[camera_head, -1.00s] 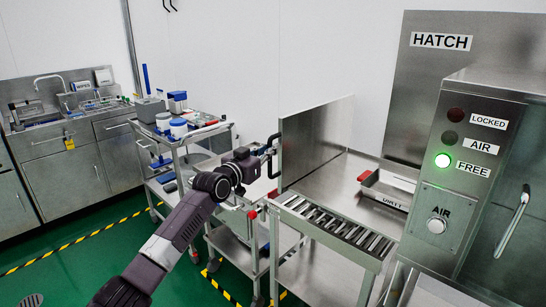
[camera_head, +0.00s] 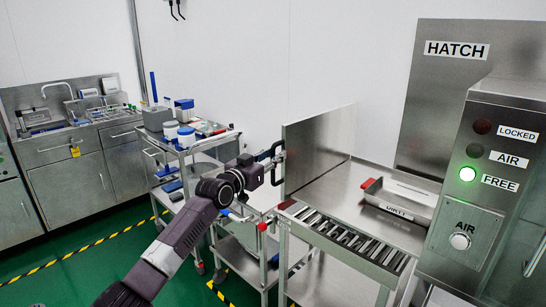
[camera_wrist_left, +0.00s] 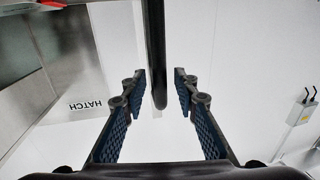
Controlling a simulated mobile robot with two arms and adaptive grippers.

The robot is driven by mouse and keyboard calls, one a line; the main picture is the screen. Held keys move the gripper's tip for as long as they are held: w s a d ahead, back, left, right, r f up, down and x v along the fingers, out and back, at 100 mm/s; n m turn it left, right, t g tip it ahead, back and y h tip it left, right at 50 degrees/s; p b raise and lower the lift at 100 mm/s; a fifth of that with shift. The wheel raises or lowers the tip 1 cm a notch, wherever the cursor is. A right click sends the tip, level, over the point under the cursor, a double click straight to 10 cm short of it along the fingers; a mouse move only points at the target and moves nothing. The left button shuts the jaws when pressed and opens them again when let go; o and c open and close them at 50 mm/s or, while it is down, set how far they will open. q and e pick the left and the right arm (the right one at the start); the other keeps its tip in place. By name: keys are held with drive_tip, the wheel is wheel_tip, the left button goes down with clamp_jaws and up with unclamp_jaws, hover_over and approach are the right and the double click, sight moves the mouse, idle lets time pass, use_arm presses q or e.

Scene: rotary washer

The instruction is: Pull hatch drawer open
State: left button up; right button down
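The hatch drawer shows in the head view as an upright steel panel (camera_head: 318,140) at the left end of a steel surface, clear of the HATCH backplate (camera_head: 425,125). A dark handle (camera_head: 279,160) sits on the panel's left side. My left gripper (camera_head: 268,167) is at this handle. In the left wrist view the dark handle bar (camera_wrist_left: 155,50) passes between the two blue-padded fingers of my left gripper (camera_wrist_left: 158,92). The fingers are apart, with gaps on both sides of the bar. My right gripper is not in view.
A roller rack (camera_head: 335,232) stands in front of the drawer. A UNIT-labelled tray (camera_head: 395,208) with a red-ended handle lies behind it. The control box (camera_head: 478,215) has its green FREE lamp lit. A loaded cart (camera_head: 190,148) stands left, near my arm.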

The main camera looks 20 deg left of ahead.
use_arm(q)
drive_tip(key=shift+s, duration=0.15)
drive_tip(key=s+a, duration=0.1)
drive_tip(key=s, duration=1)
drive_tip(key=shift+s+a, duration=0.3)
drive_tip(key=shift+a, duration=0.1)
drive_tip(key=shift+f, duration=0.1)
